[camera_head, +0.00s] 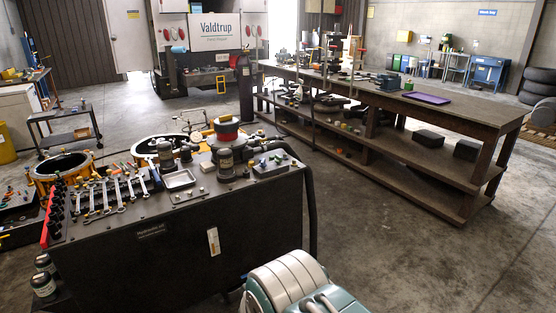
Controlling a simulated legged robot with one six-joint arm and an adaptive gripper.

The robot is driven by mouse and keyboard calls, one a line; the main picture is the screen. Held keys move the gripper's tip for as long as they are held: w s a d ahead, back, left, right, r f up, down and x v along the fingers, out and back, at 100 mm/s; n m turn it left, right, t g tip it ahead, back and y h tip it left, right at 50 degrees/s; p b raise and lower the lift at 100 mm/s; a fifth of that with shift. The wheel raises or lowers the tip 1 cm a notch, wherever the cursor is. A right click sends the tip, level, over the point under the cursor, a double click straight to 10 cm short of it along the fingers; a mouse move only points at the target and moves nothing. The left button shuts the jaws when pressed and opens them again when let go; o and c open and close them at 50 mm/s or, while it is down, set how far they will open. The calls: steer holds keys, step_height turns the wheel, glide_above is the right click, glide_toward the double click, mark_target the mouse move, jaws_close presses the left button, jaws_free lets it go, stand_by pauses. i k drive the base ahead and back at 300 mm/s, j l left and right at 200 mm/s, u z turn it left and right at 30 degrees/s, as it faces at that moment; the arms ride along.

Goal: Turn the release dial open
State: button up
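No release dial can be told for sure in the head view. A dark hydraulic unit (185,245) stands at the front left. My gripper is not in view.
Several wrenches (105,197) and a metal tray (179,180) lie on the unit. A black hose (309,210) hangs at its right end. A pale green and white ribbed shape (290,283) fills the bottom centre. A long wooden workbench (480,115) stands right; floor between is clear.

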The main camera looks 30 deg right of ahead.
mark_target(278, 159)
steer(key=i+l, duration=1.85)
steer(key=i+l+z, duration=0.05)
steer(key=l, duration=0.05)
